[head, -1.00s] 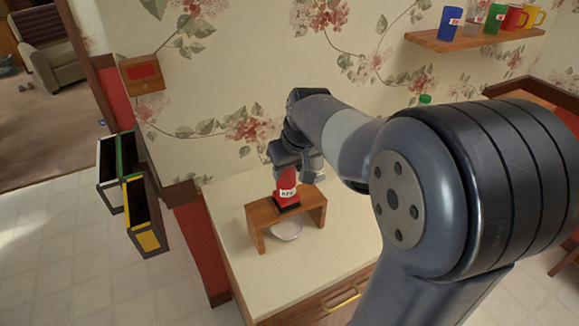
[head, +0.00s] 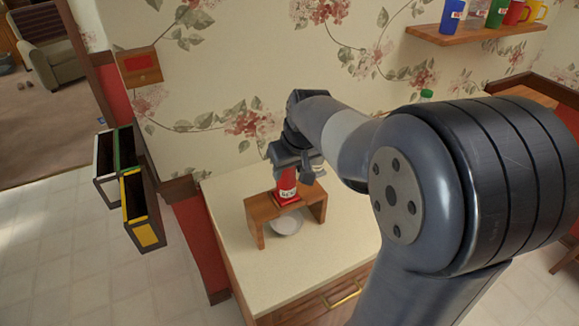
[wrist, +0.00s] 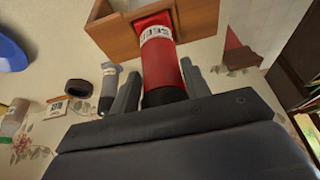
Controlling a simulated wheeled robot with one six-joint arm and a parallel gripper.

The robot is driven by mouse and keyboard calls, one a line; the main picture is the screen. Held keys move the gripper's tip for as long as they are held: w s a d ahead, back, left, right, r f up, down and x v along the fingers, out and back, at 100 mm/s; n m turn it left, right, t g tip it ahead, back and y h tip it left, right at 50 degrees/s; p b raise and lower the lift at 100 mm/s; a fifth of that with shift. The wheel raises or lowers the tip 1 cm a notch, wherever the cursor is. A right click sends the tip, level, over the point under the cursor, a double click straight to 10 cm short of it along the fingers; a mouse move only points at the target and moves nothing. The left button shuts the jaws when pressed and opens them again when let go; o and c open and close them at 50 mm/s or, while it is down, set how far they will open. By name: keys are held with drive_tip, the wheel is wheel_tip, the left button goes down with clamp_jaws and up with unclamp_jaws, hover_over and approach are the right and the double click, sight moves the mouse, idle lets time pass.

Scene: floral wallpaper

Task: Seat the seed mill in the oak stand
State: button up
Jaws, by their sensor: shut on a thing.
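The red seed mill (head: 286,183), with a white label, is upright in my gripper (head: 288,165). In the wrist view the two fingers (wrist: 158,92) are on either side of the mill (wrist: 162,62) near its dark end. The oak stand (head: 257,208) is a small wooden bridge on the pale counter. The mill's lower end is at the stand's top board and seems to meet its opening. The wrist view shows the mill's far end against the stand (wrist: 112,38). How deep it sits is hidden.
A white bowl (head: 286,224) lies under the stand on the counter (head: 262,273). A grey labelled container (wrist: 108,88) stands close beside the fingers. A shelf with coloured mugs (head: 470,42) is on the wall. Open bins (head: 141,210) stand left of the counter.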

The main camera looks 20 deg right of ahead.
drive_tip(key=o, duration=1.4)
drive_tip(key=shift+c, duration=0.2)
drive_tip(key=v, duration=1)
drive_tip(key=shift+r+b, duration=0.4)
drive_tip(key=shift+b, duration=0.05)
drive_tip(key=shift+s, duration=0.1)
drive_tip(key=p+x, duration=0.1)
drive_tip(key=x, duration=0.9)
drive_tip(key=shift+f, duration=0.2)
drive_tip(key=shift+r+p, duration=0.35)
drive_tip(key=shift+p, duration=0.1)
drive_tip(key=shift+f, duration=0.15)
